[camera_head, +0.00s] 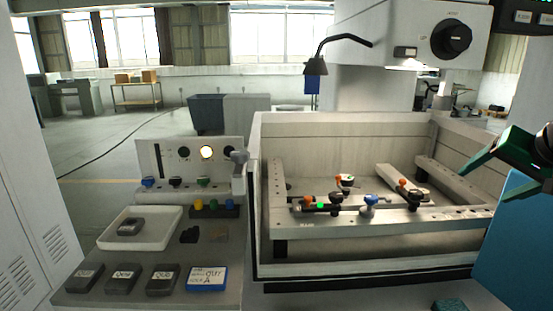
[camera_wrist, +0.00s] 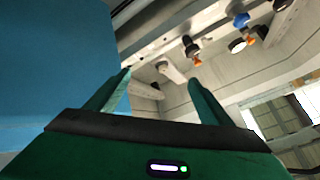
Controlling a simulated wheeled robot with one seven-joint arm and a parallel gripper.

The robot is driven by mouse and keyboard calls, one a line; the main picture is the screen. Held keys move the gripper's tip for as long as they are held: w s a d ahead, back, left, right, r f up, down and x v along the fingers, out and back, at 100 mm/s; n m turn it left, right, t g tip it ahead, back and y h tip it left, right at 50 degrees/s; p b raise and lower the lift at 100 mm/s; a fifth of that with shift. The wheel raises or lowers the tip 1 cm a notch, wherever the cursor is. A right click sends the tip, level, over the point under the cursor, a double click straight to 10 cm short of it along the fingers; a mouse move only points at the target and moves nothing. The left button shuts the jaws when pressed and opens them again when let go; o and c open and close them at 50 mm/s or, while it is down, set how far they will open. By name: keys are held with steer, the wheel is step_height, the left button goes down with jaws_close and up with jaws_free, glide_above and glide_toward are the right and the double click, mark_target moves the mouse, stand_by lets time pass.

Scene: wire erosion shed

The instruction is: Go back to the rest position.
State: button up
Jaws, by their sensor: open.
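My gripper (camera_head: 478,172) is at the right edge of the head view, raised beside the machine's work tank (camera_head: 330,118). Its green fingers point left toward the tank. In the wrist view the two fingers (camera_wrist: 160,78) stand apart with nothing between them. The tank's clamps and rails show beyond the fingertips. Part of my gripper is cut off by the frame edge in the head view.
In the tank, a frame (camera_head: 290,226) carries orange, blue and black knobs. Left of it, a bench (camera_head: 230,255) holds a white tray (camera_head: 105,240) with a dark block, several labelled dark blocks and a blue-edged card (camera_head: 207,278).

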steer(key=s+a+f+n+g, duration=0.1)
steer(key=s+a+f+g, duration=0.2)
steer(key=s+f, duration=0.6)
steer(key=s+a+f+g+y, duration=0.1)
steer(key=s+a+f+g, duration=0.2)
steer(key=s, duration=1.2)
step_height(320, 180, down, 6)
steer(key=g, duration=0.3)
steer(key=shift+a+f+n, duration=0.15)
steer(key=shift+a+n, duration=0.15)
steer(key=shift+n, duration=0.1)
steer(key=shift+w+f, duration=0.25)
steer(key=shift+w, duration=0.35)
